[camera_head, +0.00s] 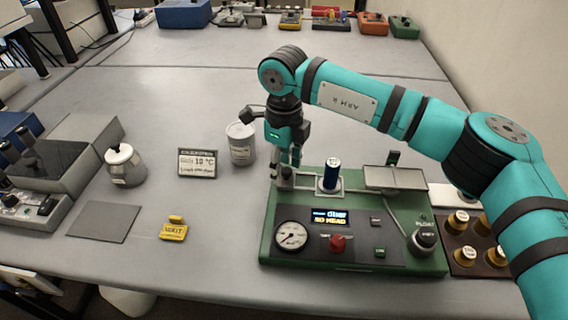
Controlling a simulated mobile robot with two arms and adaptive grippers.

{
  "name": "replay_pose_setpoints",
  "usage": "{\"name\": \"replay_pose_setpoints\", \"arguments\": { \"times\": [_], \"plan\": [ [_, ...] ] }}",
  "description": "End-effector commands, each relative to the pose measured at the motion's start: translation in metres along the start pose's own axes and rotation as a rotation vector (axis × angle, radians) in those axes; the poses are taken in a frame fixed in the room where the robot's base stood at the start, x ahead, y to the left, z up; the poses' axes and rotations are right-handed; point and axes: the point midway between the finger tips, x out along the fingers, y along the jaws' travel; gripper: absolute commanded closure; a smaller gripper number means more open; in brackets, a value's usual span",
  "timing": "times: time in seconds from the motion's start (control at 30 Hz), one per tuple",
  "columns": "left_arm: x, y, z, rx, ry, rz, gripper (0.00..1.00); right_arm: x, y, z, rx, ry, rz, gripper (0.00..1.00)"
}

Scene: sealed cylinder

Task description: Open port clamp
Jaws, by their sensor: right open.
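A green bench device (350,265) stands at centre right, with a round gauge (291,235), a small lit display (328,217) and a red knob (338,243). A dark blue cylinder (332,173) stands upright on the device's pale square mount. My right gripper (287,162) points down over the device's back left corner, open and empty. A small dark fitting (285,178) sits just below its fingers. I cannot tell whether they touch, or whether this fitting is the port clamp. My left gripper is out of view.
A silver tray (396,178) sits on the device's back right. A white canister (241,145) and a sign (197,162) stand to the left. A yellow WAIT block (174,231), a grey mat (104,222) and a lidded pot (124,165) lie farther left. Brass-coloured caps (458,222) stand at right.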

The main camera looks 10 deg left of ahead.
Motion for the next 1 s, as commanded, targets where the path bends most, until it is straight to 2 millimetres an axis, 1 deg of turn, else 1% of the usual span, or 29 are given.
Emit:
{"name": "replay_pose_setpoints", "arguments": {
  "times": [0.07,0.17,0.27,0.5,0.6,0.7,0.8,1.0],
  "plan": [
    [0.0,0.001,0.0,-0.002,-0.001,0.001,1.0,-0.002,0.0,0.0,0.0,0.0,0.0,0.53],
    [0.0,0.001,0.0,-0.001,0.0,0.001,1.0,-0.012,0.0,0.0,0.001,0.0,0.0,0.53],
    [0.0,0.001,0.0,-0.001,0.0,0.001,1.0,-0.029,-0.001,0.001,0.0,-0.001,-0.003,0.53],
    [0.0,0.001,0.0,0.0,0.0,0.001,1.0,-0.082,0.0,0.002,0.0,-0.002,-0.004,0.53],
    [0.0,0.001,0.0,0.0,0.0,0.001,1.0,-0.099,0.0,0.002,-0.001,-0.002,-0.002,0.53],
    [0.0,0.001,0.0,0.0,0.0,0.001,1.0,-0.111,0.0,0.002,-0.001,0.0,-0.002,0.53],
    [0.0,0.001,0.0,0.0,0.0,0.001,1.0,-0.117,0.0,0.002,-0.002,0.0,0.0,0.53],
    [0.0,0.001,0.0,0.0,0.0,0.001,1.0,-0.12,0.001,0.002,-0.002,0.0,0.001,0.53]
  ]
}}
